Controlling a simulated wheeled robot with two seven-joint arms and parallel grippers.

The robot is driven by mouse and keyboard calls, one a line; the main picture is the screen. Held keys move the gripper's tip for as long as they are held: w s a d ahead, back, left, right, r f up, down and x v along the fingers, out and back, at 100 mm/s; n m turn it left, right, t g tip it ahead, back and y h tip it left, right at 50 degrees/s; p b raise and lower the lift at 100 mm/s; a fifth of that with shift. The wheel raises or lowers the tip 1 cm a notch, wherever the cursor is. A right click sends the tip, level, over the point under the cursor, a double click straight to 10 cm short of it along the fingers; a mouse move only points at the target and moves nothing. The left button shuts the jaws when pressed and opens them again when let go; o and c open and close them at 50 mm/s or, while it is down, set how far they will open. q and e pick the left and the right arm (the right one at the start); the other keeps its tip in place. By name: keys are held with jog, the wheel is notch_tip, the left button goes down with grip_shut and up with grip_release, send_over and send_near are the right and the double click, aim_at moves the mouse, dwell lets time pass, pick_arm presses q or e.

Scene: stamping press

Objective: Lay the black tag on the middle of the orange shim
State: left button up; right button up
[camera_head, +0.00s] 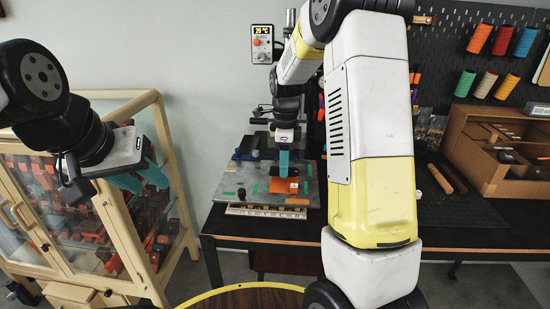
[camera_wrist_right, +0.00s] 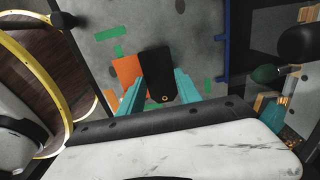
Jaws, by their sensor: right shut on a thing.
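The orange shim (camera_head: 282,186) lies on the grey press plate (camera_head: 240,180); it also shows in the right wrist view (camera_wrist_right: 126,70). The black tag (camera_wrist_right: 158,72), a dark rounded strip with a small hole near one end, is between the teal fingers of my right gripper (camera_wrist_right: 160,88). The tag hides part of the shim in that view; I cannot tell whether they touch. In the head view my right gripper (camera_head: 284,172) points down just above the shim. My left gripper (camera_head: 143,180) is open and empty at the left, in front of the cabinet.
A wooden glass-door cabinet (camera_head: 110,200) stands at the left. Green and orange patches mark the plate around the shim. A blue rail (camera_wrist_right: 223,45) runs along one plate edge. A cardboard organiser (camera_head: 480,140) stands on the black table at the right.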

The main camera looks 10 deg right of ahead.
jog(key=shift+f, duration=1.05)
jog(key=o, duration=1.2)
jog(key=shift+c, duration=0.8)
jog(key=shift+r, duration=0.1)
jog(key=shift+r, duration=3.45)
